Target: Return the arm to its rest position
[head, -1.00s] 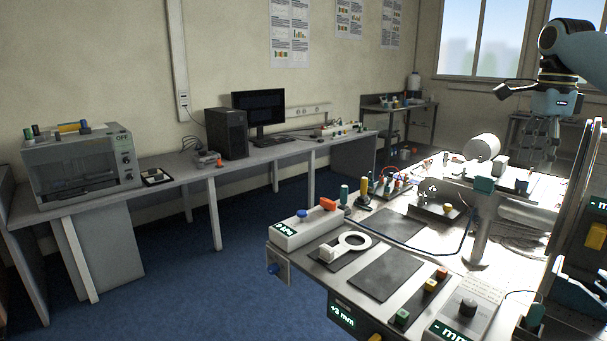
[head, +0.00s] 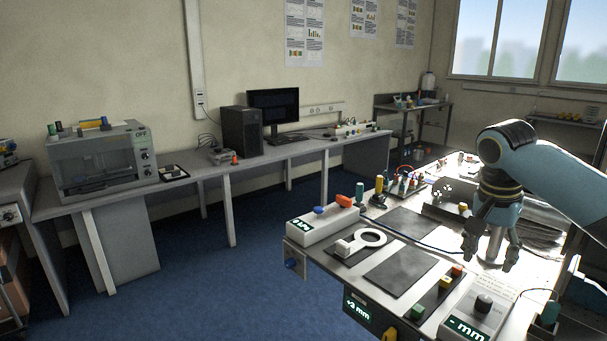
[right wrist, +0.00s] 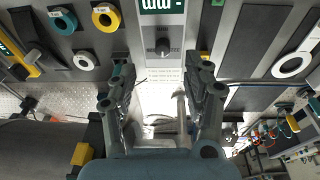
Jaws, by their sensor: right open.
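My right arm (head: 560,175) comes in from the right in the head view, light blue with dark joints. Its gripper (head: 489,257) points down over the right part of the test table, fingers apart and nothing between them. In the right wrist view the open gripper (right wrist: 164,78) has a bare bright surface between its fingers. The table (head: 330,262) has dark mats, a white ring piece (head: 371,237) and a "- mm" display box (head: 467,328) with a dark knob. I cannot tell the gripper's exact height above the table. My left gripper is not in view.
A grey box with a red-orange part (head: 343,201) stands at the table's left edge. Small coloured blocks (head: 445,282) lie near the front. In the right wrist view, coloured rings (right wrist: 105,17) lie upper left. Blue floor (head: 220,285) is clear left of the table.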

